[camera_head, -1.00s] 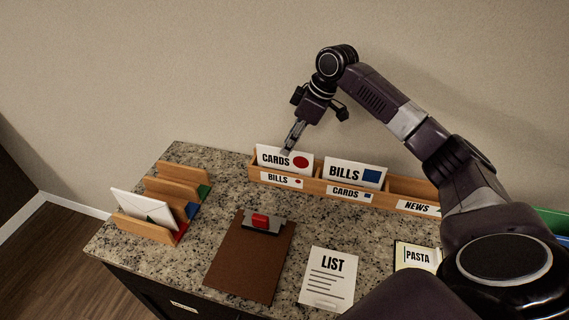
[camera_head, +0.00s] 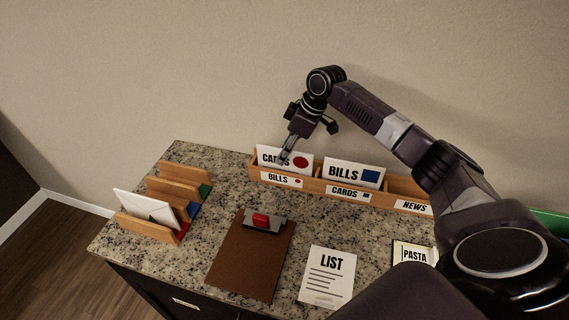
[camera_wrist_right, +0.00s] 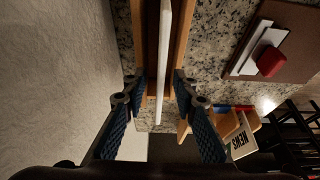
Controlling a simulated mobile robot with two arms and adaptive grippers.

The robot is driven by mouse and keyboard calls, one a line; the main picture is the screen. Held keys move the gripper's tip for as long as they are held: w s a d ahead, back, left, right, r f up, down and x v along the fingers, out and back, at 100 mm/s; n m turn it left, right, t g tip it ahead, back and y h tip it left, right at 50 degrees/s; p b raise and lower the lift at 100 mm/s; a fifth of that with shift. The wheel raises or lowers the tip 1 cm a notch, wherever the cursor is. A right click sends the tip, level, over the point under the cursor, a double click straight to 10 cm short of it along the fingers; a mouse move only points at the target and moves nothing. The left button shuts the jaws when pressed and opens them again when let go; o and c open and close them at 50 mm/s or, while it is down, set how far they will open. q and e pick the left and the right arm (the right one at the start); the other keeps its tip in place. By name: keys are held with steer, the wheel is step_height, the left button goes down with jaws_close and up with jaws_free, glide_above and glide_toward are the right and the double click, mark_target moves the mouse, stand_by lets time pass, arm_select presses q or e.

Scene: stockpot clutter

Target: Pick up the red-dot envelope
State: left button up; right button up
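The red-dot envelope (camera_head: 301,162), white and marked CARDS with a red dot, stands upright in the left compartment of the wooden sorter (camera_head: 253,172). That compartment's label reads BILLS with a small red dot. My right gripper (camera_head: 284,157) is at the envelope's upper left part and covers some of its lettering. In the right wrist view, the envelope (camera_wrist_right: 164,50) shows edge-on as a thin white strip. The open fingers of my right gripper (camera_wrist_right: 158,92) stand on either side of it, with gaps visible. My left gripper is out of view.
A blue-square BILLS envelope (camera_head: 354,173) stands in the adjacent compartment. A brown clipboard (camera_head: 245,265), a LIST sheet (camera_head: 327,280) and a PASTA card (camera_head: 413,254) lie in front. A stepped wooden rack (camera_head: 145,230) holds an envelope at left. The wall is close behind.

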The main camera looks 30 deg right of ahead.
steer(key=shift+f, duration=0.15)
stand_by(0.3)
jaws_close()
